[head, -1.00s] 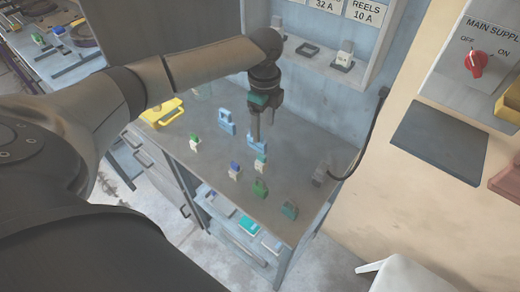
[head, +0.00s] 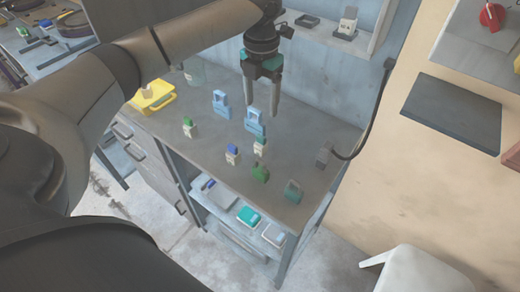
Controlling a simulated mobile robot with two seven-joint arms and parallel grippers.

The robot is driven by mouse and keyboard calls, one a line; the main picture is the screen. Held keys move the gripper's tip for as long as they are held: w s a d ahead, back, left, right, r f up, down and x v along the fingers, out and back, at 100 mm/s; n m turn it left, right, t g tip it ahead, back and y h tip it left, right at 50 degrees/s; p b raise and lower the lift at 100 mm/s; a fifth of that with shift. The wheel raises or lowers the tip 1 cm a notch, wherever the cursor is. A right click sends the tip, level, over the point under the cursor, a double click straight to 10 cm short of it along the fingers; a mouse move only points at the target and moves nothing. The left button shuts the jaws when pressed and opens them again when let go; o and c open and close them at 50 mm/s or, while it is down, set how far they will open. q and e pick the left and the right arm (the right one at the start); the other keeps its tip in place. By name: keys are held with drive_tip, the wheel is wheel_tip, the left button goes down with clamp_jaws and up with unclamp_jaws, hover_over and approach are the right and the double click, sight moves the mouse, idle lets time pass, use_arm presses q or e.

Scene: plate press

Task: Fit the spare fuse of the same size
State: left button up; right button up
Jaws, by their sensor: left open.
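My left gripper (head: 262,98) hangs over the back of the grey bench with its two fingers apart and nothing between them. Several small fuse-like pieces stand on the bench below it: a white one with a green top (head: 190,129), a white one with a blue top (head: 232,156) and another white one with a green top (head: 260,149). Two light blue pieces stand behind them, one at left (head: 221,104) and one just below the gripper (head: 254,122). Sizes cannot be read. My right gripper is out of view.
A green padlock-like piece (head: 260,174) and a teal one (head: 292,191) stand near the bench's front edge. A yellow tray (head: 153,97) is at the bench's left. A wall shelf (head: 325,34) holds a white piece (head: 348,20). A dark cable (head: 378,110) hangs at right.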

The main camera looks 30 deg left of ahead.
sight(261, 143)
use_arm(q)
wheel_tip(261, 143, down, 10)
drive_tip(key=shift+r+b, duration=0.1)
drive_tip(key=shift+b, duration=0.85)
drive_tip(key=shift+s+d+f+b, duration=0.1)
drive_tip(key=shift+f+b, duration=0.2)
drive_tip(key=shift+f, duration=1.1)
drive_tip(key=shift+s+f+b, duration=0.1)
drive_tip(key=shift+f+b, duration=0.2)
drive_tip(key=shift+f, duration=1.05)
drive_tip(key=shift+c, duration=0.2)
clamp_jaws()
